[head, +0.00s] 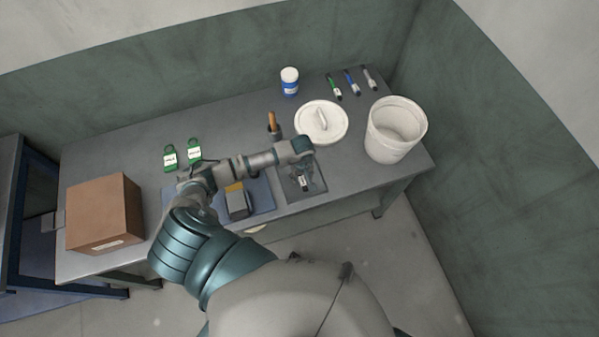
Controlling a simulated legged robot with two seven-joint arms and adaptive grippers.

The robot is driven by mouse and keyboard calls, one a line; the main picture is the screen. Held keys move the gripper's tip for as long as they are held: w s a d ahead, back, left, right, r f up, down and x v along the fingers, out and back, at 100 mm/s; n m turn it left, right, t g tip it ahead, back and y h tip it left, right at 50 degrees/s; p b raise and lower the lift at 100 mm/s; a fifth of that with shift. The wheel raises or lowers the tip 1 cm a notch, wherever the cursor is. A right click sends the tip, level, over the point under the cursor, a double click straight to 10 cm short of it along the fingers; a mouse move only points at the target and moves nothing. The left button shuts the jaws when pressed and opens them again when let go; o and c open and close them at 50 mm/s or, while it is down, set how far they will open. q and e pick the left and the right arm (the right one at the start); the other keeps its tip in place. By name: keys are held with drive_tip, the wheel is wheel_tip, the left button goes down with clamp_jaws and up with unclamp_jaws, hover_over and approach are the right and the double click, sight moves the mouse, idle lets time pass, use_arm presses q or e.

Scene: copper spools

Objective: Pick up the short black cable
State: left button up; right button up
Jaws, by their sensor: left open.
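My left arm reaches across the table from the lower left. Its gripper (308,180) points down over a dark grey mat or tray (290,194) near the table's front edge, and it is open. A small black item with a white label (304,184) lies on this mat beneath the gripper; I cannot tell whether the fingers touch it. I cannot make out the short black cable for certain. A thin dark line shows behind my forearm, too small to name. My right gripper is not in view.
On the grey table (120,160) are a cardboard box (104,212), two green tags (194,150), a white bucket (395,130), a white lid (321,122), a blue-and-white jar (289,82) and several markers (352,83).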

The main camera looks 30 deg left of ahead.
use_arm(q)
drive_tip(key=shift+a, duration=0.1)
clamp_jaws()
drive_tip(key=shift+r, duration=0.15)
